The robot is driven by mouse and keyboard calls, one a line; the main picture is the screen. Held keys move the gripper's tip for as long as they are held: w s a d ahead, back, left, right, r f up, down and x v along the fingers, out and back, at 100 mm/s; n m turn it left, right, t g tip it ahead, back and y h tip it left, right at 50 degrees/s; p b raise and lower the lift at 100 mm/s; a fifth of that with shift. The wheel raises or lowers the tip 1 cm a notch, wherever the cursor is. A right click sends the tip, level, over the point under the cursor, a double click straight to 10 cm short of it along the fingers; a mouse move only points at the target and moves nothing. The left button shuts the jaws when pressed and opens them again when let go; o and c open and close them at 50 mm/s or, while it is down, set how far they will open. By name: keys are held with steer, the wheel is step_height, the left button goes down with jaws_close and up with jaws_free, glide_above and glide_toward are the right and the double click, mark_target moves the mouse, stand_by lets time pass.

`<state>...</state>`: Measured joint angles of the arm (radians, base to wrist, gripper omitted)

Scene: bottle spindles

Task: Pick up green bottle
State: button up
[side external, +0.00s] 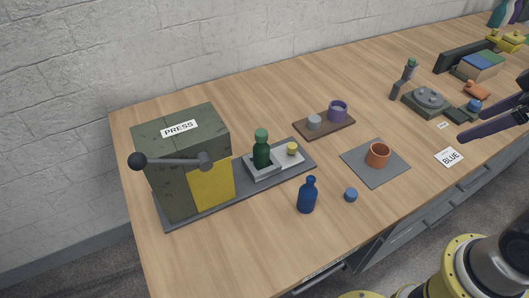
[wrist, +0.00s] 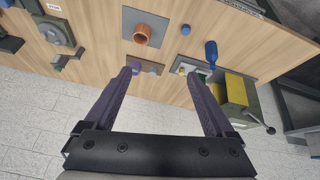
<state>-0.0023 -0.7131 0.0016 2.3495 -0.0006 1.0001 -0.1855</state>
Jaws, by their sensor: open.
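The green bottle (side external: 262,150) stands upright on a grey and white raised stand (side external: 264,168) beside the green press box. It has a dark green body and a lighter green cap. My gripper (side external: 488,118) is at the right edge of the side view, far from the bottle and above the table. In the wrist view my gripper (wrist: 160,75) shows two purple fingers spread wide with nothing held between them. I cannot make out the green bottle clearly there; the right finger covers much of that area.
The press box (side external: 190,160) has a dark lever sticking out to the left. A blue bottle (side external: 307,196) and a blue cap (side external: 351,195) stand in front. An orange cup (side external: 378,154) sits on a grey mat; a brown tray (side external: 323,125) holds cups.

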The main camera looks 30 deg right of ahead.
steer(key=w+a+r+n+g, duration=0.1)
steer(key=w+a+r+n, duration=0.15)
steer(key=w, duration=0.55)
steer(key=w+a+r+n+g, duration=0.15)
steer(key=w+a, duration=0.25)
steer(key=w, duration=0.4)
steer(key=w+a+r+n, duration=0.3)
steer(key=w, duration=0.4)
steer(key=w+a+f+n+g, duration=0.1)
steer(key=w+a+f, duration=0.2)
steer(key=f, duration=0.3)
steer(key=w+a+f+n+g, duration=0.1)
steer(key=w+a+f, duration=0.2)
steer(key=a+f, duration=0.3)
steer(key=w+a+f+n+g, duration=0.1)
steer(key=w+a+f, duration=0.2)
steer(key=a+f, duration=0.2)
steer(key=shift+f, duration=0.45)
glide_above(261, 147)
steer(key=f, duration=0.4)
steer(key=w+d+f, duration=0.1)
steer(key=f, duration=0.1)
steer(key=shift+f, duration=0.4)
steer(key=shift+a+f, duration=0.2)
steer(key=shift+f, duration=3.05)
